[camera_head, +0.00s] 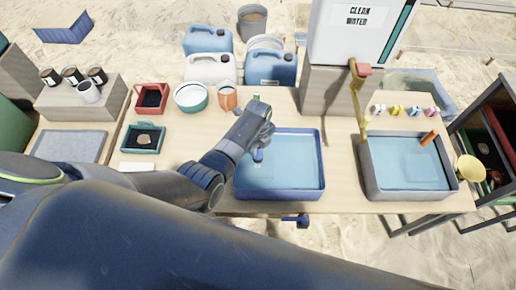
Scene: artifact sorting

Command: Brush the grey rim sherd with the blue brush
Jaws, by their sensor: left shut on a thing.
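My left gripper (262,148) is over the back left part of the blue basin (322,165), which holds water. It is shut on a small blue thing (258,155), which looks like part of the blue brush; the fingers hide most of it. A small pale beige-grey sherd (145,139) lies in the green tray (130,146) at the left of the table. I cannot tell whether it is the grey rim sherd. The gripper is well to the right of that tray. My right gripper is not in view.
A grey basin (372,190) of water stands at the right, below the clean water tank (355,45). A red tray (166,97), a white-and-teal bowl (191,97) and an orange cup (228,97) stand at the back left.

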